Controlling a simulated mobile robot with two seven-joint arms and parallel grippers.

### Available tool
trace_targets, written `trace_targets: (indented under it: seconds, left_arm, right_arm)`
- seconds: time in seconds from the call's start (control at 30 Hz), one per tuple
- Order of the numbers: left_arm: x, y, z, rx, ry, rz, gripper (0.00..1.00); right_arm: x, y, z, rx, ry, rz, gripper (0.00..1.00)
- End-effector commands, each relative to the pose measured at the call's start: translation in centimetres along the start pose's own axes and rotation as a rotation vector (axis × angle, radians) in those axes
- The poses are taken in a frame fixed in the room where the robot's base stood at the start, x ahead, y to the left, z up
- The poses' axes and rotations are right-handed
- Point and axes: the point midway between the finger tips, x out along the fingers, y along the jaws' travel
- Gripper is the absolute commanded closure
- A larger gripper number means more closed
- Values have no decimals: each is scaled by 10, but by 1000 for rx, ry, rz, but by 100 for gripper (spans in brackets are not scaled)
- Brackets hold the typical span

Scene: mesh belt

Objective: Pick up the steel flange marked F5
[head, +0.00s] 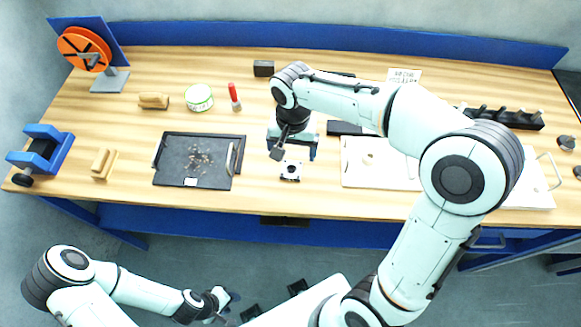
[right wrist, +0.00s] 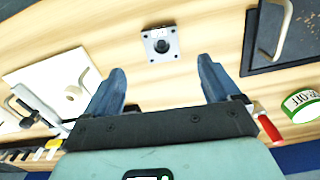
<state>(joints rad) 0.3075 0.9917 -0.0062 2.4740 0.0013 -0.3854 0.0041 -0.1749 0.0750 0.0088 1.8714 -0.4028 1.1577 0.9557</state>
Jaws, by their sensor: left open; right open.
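A small square steel flange (head: 290,171) with a dark round centre lies flat on the wooden bench near its front edge. It also shows in the right wrist view (right wrist: 160,44), beyond the fingertips and roughly midway between them. No F5 mark can be read on it. My right gripper (head: 293,154) is open and empty, above the bench and just behind the flange in the head view. Its blue fingers (right wrist: 163,75) are spread wide in the right wrist view, apart from the flange. My left gripper (head: 228,302) is open, low in front of the bench and far from the flange.
Left of the flange lies a black tray (head: 169,178) with small bits on it. To the right is a white board (head: 352,178) with a handle. A red-capped marker (head: 235,97) and a green-white tape roll (head: 199,98) stand behind. Bare wood surrounds the flange.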

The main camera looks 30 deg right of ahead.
Motion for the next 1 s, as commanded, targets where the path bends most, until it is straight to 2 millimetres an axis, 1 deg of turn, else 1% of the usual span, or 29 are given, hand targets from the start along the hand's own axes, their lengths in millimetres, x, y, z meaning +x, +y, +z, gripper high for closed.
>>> trace_targets:
  seconds: [0.03, 0.1, 0.37, 0.6, 0.73, 0.93, 0.97, 1.0]
  left_arm:
    - [2, -1, 1, -1, -2, -1, 57]
    - [3, -2, 1, -1, -2, -1, 57]
    - [4, -2, 2, -1, -2, -1, 57]
    - [5, -2, 2, -1, -2, -1, 57]
    - [5, -2, 2, -1, -2, -1, 57]
    - [5, -2, 2, -1, -2, -1, 57]
    - [5, -2, 2, -1, -2, -1, 57]
    - [5, -2, 2, -1, -2, -1, 57]
  right_arm:
    - [11, 1, 1, -1, -3, 3, 11]
    - [21, 0, 0, -1, -2, 3, 11]
    - [40, 0, 0, 0, -2, 1, 11]
    - [75, 0, 0, 0, -2, 1, 11]
    - [83, 0, 0, 0, -1, -1, 11]
    - [83, 0, 0, 0, 1, -2, 11]
    - [83, -1, 0, 0, 1, -2, 17]
    - [83, -1, 0, 0, 1, -2, 30]
